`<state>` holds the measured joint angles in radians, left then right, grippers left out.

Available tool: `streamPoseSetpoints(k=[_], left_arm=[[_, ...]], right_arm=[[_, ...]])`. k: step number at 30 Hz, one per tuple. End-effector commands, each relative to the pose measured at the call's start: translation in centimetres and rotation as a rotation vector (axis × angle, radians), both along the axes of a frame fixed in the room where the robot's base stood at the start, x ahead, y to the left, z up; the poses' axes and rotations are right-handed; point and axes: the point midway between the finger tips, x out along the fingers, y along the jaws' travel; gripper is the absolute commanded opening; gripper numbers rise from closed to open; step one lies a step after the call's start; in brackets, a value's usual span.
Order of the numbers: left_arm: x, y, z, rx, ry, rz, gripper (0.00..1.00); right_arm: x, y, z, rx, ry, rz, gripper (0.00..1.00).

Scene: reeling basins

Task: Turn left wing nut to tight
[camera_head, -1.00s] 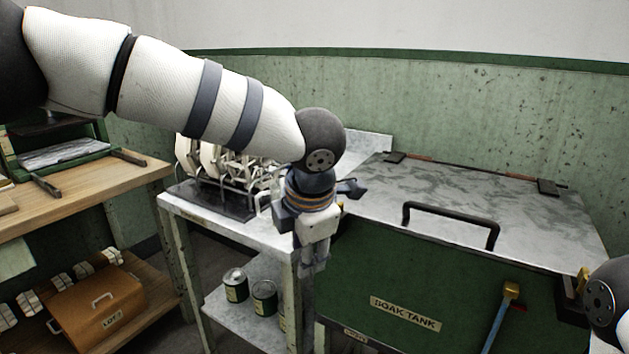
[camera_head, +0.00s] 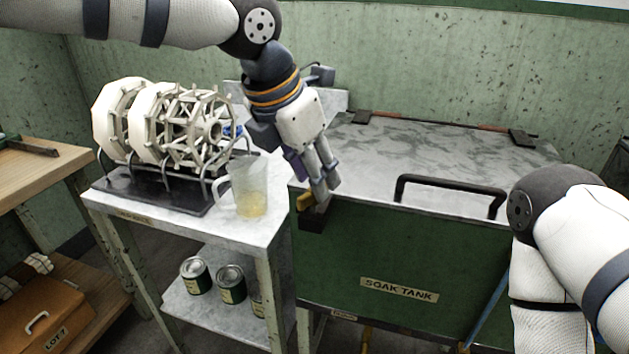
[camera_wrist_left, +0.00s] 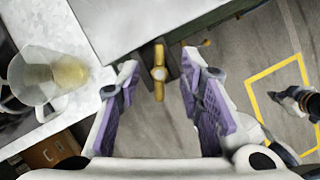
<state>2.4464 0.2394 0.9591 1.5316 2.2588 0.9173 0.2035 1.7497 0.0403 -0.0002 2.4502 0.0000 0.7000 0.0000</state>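The left wing nut (camera_head: 305,201) is a yellow brass piece on a dark bracket at the left front corner of the green soak tank (camera_head: 340,255). In the left wrist view the wing nut (camera_wrist_left: 159,72) shows as an upright bar with a round centre. My left gripper (camera_head: 326,194) points down at this corner, partly covering the nut. In the left wrist view my left gripper (camera_wrist_left: 160,88) is open, its purple pads on either side of the nut with gaps. My right arm is at the right of the head view; its gripper is not seen.
The tank lid (camera_head: 420,150) is closed, with a black handle (camera_head: 450,184). A jug (camera_head: 248,190) of yellowish liquid stands on the side table (camera_head: 150,208) close to my left gripper. Several cans sit on the lower shelf.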

Motion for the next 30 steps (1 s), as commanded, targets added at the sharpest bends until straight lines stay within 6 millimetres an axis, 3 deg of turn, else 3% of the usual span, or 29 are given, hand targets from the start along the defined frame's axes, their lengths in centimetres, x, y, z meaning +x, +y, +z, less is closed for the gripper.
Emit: streamPoseSetpoints(k=[5,13,14,18,30], left_arm=[[0.6,-0.6,-2.0,0.001,-0.002,0.001,0.34],[0.7,-0.7,-2.3,0.0,-0.003,0.001,0.34],[0.7,-0.7,-2.3,0.0,-0.003,0.001,0.32],[0.7,-0.7,-2.3,0.0,-0.003,0.001,0.0],[0.7,-0.7,-2.4,-0.001,0.0,-0.035,0.0]], right_arm=[[0.2,0.0,0.2,0.0,-0.009,0.0,0.0],[0.2,0.0,0.2,0.001,-0.009,0.001,0.0],[0.2,0.0,0.2,0.001,-0.009,0.001,0.0],[0.2,0.0,0.2,0.0,-0.009,0.001,0.0],[0.0,0.0,0.0,0.0,0.0,0.001,0.0]])
